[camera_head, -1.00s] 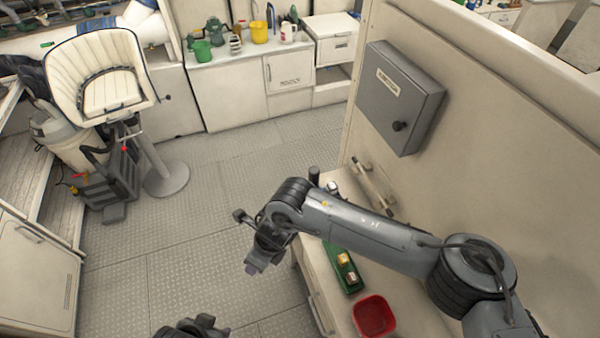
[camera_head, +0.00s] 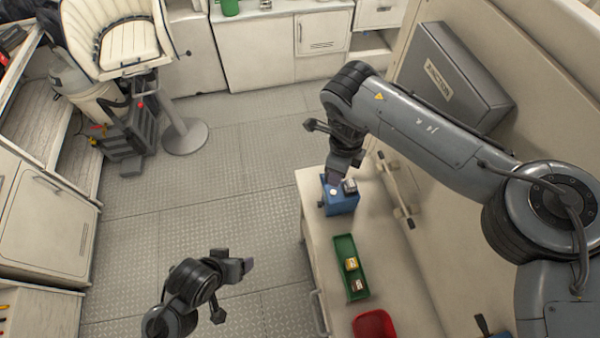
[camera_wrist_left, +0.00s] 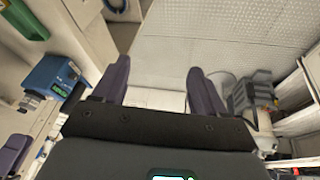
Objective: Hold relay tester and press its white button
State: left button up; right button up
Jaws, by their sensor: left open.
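A blue box (camera_head: 341,203), which looks like the relay tester, stands at the far end of the counter. A small white round spot (camera_head: 333,190), likely its button, and a grey block (camera_head: 349,186) are on its top. It also shows at the left of the left wrist view (camera_wrist_left: 50,75). My right gripper (camera_head: 334,179) points down right above the box; I cannot tell whether it touches it or how its fingers stand. My left gripper (camera_head: 248,264) is over the floor left of the counter, its fingers spread and empty in the left wrist view (camera_wrist_left: 157,88).
On the counter, a green tray (camera_head: 341,252) holds small yellow-and-white blocks, and a red bin (camera_head: 373,325) stands nearer. A grey box (camera_head: 455,80) is on the wall panel behind my right arm. A white seat (camera_head: 120,40) stands at the left; the middle floor is clear.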

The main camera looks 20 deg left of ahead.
pick_arm(q)
notch_tip(320, 180, down, 8)
jog(key=w+d+n, duration=0.1)
jog(key=w+n, duration=0.1)
jog(key=n, duration=0.6)
jog(key=n+t+h, duration=0.4)
jog(key=n+h, duration=0.6)
jog(key=n, duration=0.4)
send_near(325, 180)
notch_tip(325, 180, up, 5)
jog(key=shift+w+f, duration=0.1)
jog(key=shift+w, duration=0.3)
jog(key=x, duration=0.9)
jog(key=shift+w+d+f, duration=0.15)
jog(key=shift+d+f, duration=0.05)
jog(key=shift+d, duration=0.15)
